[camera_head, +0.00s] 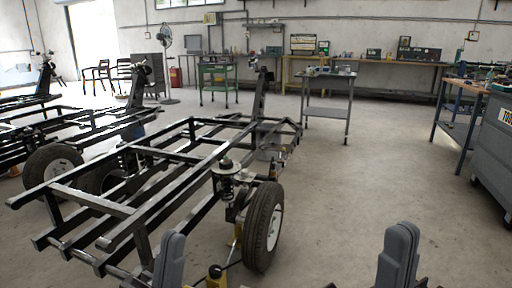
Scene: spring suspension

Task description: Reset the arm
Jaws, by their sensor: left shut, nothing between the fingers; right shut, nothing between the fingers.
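My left gripper (172,244) shows at the bottom edge, left of the middle, with its grey fingers pointing up and pressed together. My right gripper (401,234) shows at the bottom edge, right of the middle, also with its fingers together. Both are empty and apart from each other. The rest of both arms is mostly below the picture edge. A black metal vehicle frame (128,211) stands in front of me, its near end at the left. A spring suspension (227,180) stands upright on it beside a wheel (263,228). My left gripper overlaps the frame's near corner in the picture; I cannot tell the gap.
A yellow jack (216,277) stands on the floor by the wheel. More frames (30,127) stand at the left. A grey cart (328,112) stands behind, and a tool cabinet (493,150) at the right edge. The floor (385,175) between the wheel and cabinet is clear.

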